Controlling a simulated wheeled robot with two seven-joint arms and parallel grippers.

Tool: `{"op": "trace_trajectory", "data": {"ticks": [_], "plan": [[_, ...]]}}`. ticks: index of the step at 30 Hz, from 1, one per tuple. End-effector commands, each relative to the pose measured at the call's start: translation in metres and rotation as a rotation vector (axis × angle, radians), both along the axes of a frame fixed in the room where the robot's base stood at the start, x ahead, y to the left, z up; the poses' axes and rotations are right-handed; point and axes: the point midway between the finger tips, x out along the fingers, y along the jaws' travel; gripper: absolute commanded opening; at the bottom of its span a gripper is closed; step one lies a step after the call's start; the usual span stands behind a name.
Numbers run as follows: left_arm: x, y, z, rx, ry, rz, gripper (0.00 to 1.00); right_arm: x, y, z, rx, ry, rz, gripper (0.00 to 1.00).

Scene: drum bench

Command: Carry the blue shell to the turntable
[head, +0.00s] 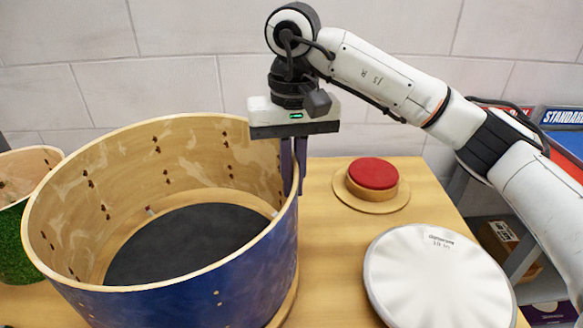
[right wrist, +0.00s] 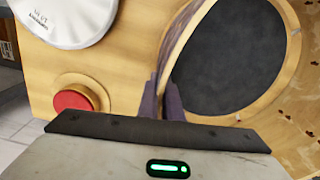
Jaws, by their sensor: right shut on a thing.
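The blue shell (head: 190,298) is a large open drum hoop, blue outside and bare wood inside, upright at the left of the head view. My right gripper (head: 293,168) is shut on its right wall, one finger outside the rim; the right wrist view shows the fingers (right wrist: 161,100) at the shell's wall (right wrist: 184,45). Through the shell I see a dark round pad (head: 190,245) with a pale wooden border, which looks like the turntable. A wooden edge shows below the shell's right side. Whether the shell touches it, I cannot tell. My left gripper is not in view.
A red round pad on a wooden base (head: 373,178) stands right of the shell. A white drumhead (head: 437,275) lies at the front right. A green shell (head: 12,245) stands at the far left, close to the blue one. A grey shelf is beyond the table's right edge.

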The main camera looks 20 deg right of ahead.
Motion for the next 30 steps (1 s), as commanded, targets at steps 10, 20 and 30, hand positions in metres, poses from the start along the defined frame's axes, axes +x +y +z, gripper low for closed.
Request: {"op": "trace_trajectory", "data": {"ticks": [10,20,30], "plan": [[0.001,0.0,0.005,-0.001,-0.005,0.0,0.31,0.001,0.002,-0.032,0.008,-0.006,0.002,0.0],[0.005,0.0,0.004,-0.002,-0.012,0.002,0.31,0.001,0.002,-0.035,0.009,-0.007,0.002,0.0],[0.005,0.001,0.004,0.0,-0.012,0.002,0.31,0.0,0.0,-0.038,-0.001,0.001,0.001,0.24]]}}
